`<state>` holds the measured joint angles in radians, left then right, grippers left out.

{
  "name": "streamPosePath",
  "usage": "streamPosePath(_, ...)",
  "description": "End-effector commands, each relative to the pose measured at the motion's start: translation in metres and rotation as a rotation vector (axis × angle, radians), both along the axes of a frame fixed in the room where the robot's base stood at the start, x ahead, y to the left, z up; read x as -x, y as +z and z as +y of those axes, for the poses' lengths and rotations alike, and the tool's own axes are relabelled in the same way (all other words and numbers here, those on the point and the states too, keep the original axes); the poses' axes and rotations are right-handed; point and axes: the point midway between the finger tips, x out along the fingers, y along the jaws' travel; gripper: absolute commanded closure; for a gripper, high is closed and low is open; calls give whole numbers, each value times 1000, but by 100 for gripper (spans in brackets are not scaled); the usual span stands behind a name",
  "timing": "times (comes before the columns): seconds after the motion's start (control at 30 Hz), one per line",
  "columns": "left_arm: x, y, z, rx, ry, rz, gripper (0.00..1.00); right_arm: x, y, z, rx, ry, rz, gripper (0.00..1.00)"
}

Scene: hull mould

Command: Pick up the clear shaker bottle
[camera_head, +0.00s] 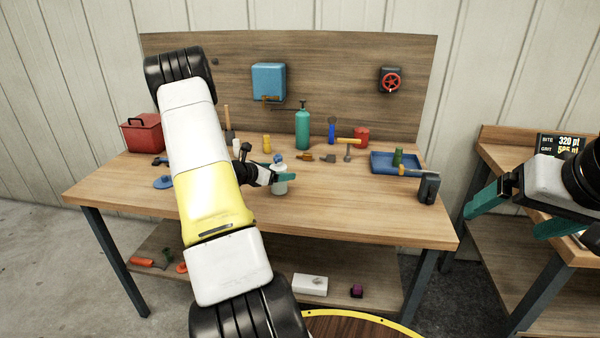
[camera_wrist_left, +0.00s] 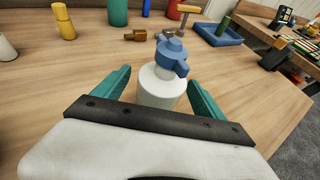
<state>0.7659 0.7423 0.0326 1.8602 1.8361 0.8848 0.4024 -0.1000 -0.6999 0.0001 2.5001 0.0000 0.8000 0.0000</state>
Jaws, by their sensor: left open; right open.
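The shaker bottle (camera_head: 280,187) stands upright on the workbench near its middle, with a pale, whitish body and a blue cap. In the left wrist view the bottle (camera_wrist_left: 158,90) stands between the two green fingers, its blue cap rising above them. My left gripper (camera_head: 275,172) is open around the bottle, and the fingers look apart from its sides. One finger covers part of the bottle in the head view. My right gripper (camera_head: 520,212) is open and empty at the far right, away from the bottle.
A green cylinder (camera_head: 302,130), a yellow bottle (camera_head: 267,144) and a hammer (camera_head: 348,145) stand behind the bottle. A blue tray (camera_head: 383,168) is at the right, a red toolbox (camera_head: 141,134) at the left. The bench top (camera_head: 340,215) in front is clear.

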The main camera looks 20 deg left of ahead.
Motion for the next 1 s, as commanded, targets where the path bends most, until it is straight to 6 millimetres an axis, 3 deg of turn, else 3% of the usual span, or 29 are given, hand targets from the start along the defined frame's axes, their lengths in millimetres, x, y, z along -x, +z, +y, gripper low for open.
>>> streamPosePath(0.1,0,0,0,0,0,0,21,0,0,0,0,0,0,8)
streamPosePath(0.5,1,1,0,0,-1,0,97,0,0,0,0,0,0,8)
streamPosePath(0.77,1,3,0,0,-1,-1,97,0,0,0,0,0,0,8)
streamPosePath(1.0,0,23,0,-1,-1,-2,97,0,0,0,0,0,0,8)
